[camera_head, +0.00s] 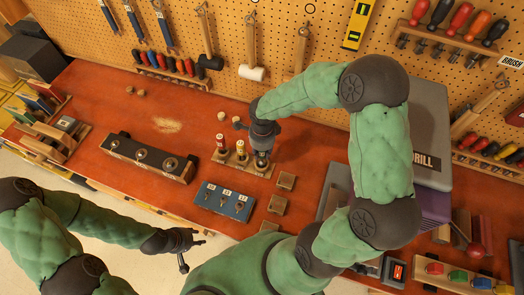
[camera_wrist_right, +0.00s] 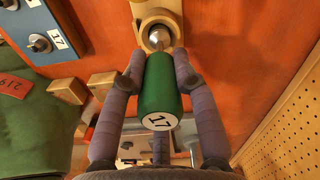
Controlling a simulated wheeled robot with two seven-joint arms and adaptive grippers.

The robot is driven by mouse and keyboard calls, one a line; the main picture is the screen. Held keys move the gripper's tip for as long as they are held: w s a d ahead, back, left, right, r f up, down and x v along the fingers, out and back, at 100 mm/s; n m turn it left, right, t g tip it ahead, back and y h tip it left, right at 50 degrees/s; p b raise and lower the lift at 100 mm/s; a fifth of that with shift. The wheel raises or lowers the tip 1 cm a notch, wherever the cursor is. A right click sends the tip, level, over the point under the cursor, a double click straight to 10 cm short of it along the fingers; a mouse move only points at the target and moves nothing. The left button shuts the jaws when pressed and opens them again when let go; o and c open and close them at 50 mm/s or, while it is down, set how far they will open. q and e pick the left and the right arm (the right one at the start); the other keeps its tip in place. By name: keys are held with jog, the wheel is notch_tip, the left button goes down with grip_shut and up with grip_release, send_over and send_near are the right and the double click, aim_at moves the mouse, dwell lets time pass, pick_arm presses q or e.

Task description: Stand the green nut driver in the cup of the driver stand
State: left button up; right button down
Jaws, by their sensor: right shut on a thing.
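The green nut driver (camera_wrist_right: 158,88) has a green handle marked 17 on its end. My right gripper (camera_wrist_right: 160,68) is shut on the handle, with a finger on each side. The metal shaft points away from the wrist camera at the round wooden cup of the driver stand (camera_wrist_right: 154,14). The shaft end overlaps the cup opening; how deep it sits cannot be told. In the head view the stand (camera_head: 232,158) holds a red and a yellow driver, and my right gripper (camera_head: 263,152) is over its right end. My left gripper (camera_head: 192,251) is open and empty near the front edge.
A blue socket board (camera_head: 222,200) lies in front of the stand, with small wooden blocks (camera_head: 286,180) to the right. A dark rack (camera_head: 150,158) with round fittings stands left. A grey case (camera_head: 428,130) is at the right. The back-left bench is mostly clear.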

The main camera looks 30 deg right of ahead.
jog(key=shift+f+b, duration=0.35)
jog(key=shift+s+a+f+b, duration=0.25)
jog(key=shift+f+b, duration=0.15)
jog(key=shift+b, duration=0.15)
jog(key=shift+s+a+f+b, duration=0.1)
jog(key=shift+s+f+b, duration=0.1)
jog(key=shift+f+b, duration=0.3)
jog(key=c, duration=0.9)
grip_release()
jog(key=shift+r, duration=0.15)
jog(key=shift+w, duration=0.1)
jog(key=shift+r, duration=0.1)
